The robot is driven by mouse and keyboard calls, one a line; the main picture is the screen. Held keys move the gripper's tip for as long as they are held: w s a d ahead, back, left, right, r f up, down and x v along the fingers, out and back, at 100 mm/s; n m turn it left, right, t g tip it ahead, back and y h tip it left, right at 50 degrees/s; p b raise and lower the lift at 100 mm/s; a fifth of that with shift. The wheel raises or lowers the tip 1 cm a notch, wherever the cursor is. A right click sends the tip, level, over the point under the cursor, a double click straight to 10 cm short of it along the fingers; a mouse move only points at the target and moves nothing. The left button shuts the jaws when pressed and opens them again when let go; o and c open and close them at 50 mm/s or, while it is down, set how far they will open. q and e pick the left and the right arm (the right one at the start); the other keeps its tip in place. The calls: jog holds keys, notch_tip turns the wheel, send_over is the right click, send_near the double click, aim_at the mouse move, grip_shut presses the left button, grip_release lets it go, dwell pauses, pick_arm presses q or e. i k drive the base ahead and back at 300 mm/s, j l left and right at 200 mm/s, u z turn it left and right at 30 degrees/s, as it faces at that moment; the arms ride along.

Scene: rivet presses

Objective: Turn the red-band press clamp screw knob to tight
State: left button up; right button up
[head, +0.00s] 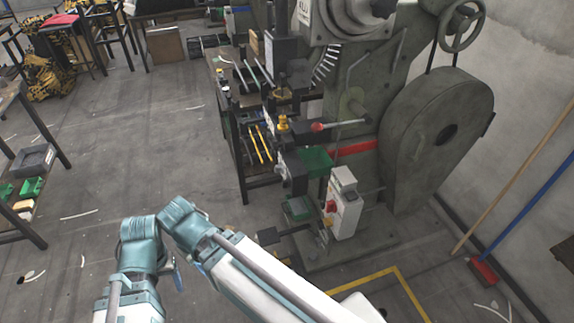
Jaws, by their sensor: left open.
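The grey-green press (410,130) stands right of centre, with a red band (355,147) across its body. A lever with a red ball end (317,127) sticks out left above the band. A yellow knob (283,122) stands at the front of the press head, left of the ball. I cannot tell which small part is the clamp screw knob, or how tight it is. My left gripper (176,272) is at the lower left, partly hidden by its arm, open, over the floor and well apart from the press. My right gripper is not in view.
A white control box (345,205) with a red button is on the press's front. A tool bench (243,130) stands behind the press's left side. A yellow floor line (400,285) and a blue broom (525,220) are to the right. The floor at left is mostly clear.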

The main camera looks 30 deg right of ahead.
aim_at(275, 145)
jog(key=i+l+z, duration=0.25)
jog(key=i, duration=0.2)
jog(key=i+l+z, duration=0.25)
jog(key=i, duration=0.2)
